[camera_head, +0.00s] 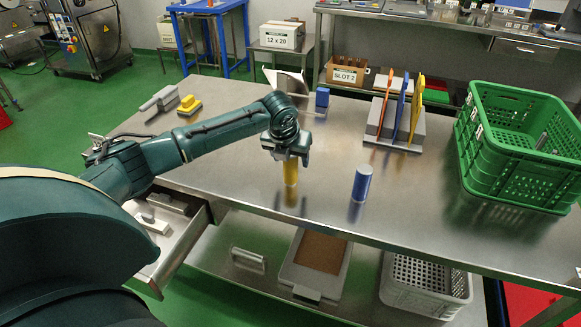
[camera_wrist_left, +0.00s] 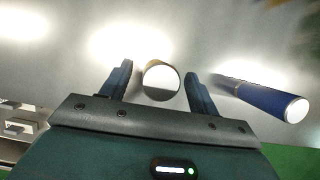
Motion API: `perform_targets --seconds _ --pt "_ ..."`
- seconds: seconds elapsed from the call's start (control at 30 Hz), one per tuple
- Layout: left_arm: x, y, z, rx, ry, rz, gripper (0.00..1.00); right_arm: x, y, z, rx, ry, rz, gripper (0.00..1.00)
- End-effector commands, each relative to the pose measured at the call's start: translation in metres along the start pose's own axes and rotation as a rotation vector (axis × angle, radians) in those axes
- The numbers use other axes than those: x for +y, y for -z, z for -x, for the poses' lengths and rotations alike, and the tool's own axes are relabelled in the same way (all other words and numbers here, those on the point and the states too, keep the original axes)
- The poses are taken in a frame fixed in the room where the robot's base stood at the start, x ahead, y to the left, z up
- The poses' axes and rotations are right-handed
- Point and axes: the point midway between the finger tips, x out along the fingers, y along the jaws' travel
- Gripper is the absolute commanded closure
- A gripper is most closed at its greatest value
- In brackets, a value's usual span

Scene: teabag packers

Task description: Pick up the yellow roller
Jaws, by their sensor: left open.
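The yellow roller (camera_head: 290,173) stands upright on the steel table in the head view, directly below my left gripper (camera_head: 289,156). In the left wrist view the roller (camera_wrist_left: 161,80) shows from above as a round pale end with a darker side. It lies between the two fingers of my left gripper (camera_wrist_left: 160,88), with a gap at each side. The fingers are open and the roller is not gripped. A blue roller (camera_head: 361,184) stands upright to the right, and it also shows in the left wrist view (camera_wrist_left: 262,97). My right gripper is not in view.
A green crate (camera_head: 512,165) stands on the right of the table. A rack (camera_head: 395,128) with colored boards is behind the blue roller. A blue block (camera_head: 322,97) and a yellow-handled tool (camera_head: 189,105) lie farther back. An open drawer (camera_head: 180,240) sticks out at the front left.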

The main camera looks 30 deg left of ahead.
Motion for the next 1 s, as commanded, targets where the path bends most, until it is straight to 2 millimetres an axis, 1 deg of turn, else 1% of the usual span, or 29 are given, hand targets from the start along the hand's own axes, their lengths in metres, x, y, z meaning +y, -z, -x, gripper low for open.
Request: perform_targets --seconds 0.03,0.1,0.2,0.47,1.0 --pt "0.001 0.001 -0.009 0.004 -0.001 0.002 0.39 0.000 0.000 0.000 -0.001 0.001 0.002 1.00" --pt "0.000 0.001 -0.018 0.003 0.000 0.000 0.39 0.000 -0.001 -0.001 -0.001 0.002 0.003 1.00" --pt "0.000 0.001 -0.025 0.001 0.000 -0.001 0.39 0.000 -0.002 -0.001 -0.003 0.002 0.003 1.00" --pt "0.001 0.001 -0.027 0.000 0.000 -0.001 0.40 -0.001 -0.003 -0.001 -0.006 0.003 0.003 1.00" --pt "0.001 0.000 -0.026 0.000 0.000 0.000 0.84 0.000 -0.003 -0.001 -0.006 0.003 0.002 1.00"
